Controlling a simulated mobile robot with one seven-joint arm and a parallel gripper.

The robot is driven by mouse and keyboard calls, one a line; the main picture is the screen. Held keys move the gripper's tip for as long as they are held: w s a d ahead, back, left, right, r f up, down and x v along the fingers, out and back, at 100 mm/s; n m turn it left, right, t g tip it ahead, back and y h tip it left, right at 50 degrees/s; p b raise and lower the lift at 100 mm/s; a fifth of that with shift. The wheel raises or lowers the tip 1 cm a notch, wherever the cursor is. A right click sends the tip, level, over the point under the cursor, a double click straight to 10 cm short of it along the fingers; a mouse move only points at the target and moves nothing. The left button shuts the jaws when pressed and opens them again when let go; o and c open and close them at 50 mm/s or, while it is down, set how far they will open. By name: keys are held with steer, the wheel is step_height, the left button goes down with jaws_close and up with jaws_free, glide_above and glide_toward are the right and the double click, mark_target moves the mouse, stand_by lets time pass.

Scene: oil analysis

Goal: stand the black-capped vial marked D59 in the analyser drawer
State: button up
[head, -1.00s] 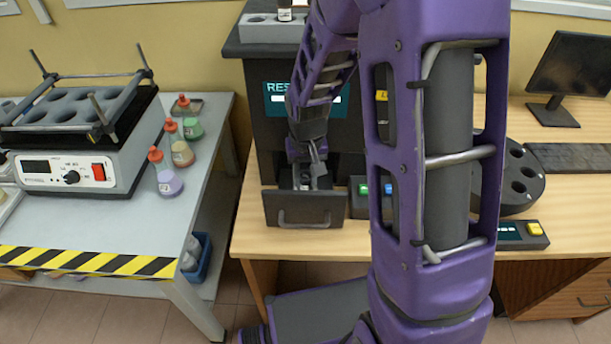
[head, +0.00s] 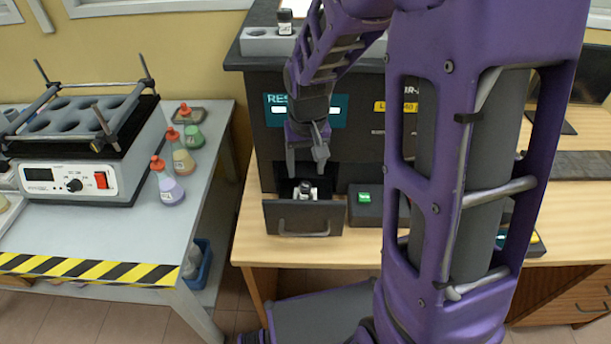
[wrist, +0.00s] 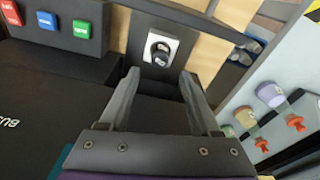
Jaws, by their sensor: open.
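The black-capped vial (head: 306,188) stands in a pale holder inside the open analyser drawer (head: 303,219). In the wrist view the vial (wrist: 161,55) shows from above, its dark cap inside the white holder (wrist: 157,38); no D59 marking can be read. My gripper (head: 306,166) is open and empty, above the drawer and apart from the vial. In the wrist view its two fingers (wrist: 158,82) are spread, with the vial beyond their tips.
Another black-capped vial (head: 285,22) stands in a grey rack (head: 262,42) on top of the analyser. A button box (head: 363,207) sits right of the drawer. The left bench holds a shaker (head: 75,150) and several red-capped bottles (head: 168,182).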

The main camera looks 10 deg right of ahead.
steer(key=shift+s+r, duration=0.15)
steer(key=shift+r, duration=1)
steer(key=shift+s+r, duration=0.15)
steer(key=shift+r, duration=0.95)
steer(key=shift+p, duration=0.3)
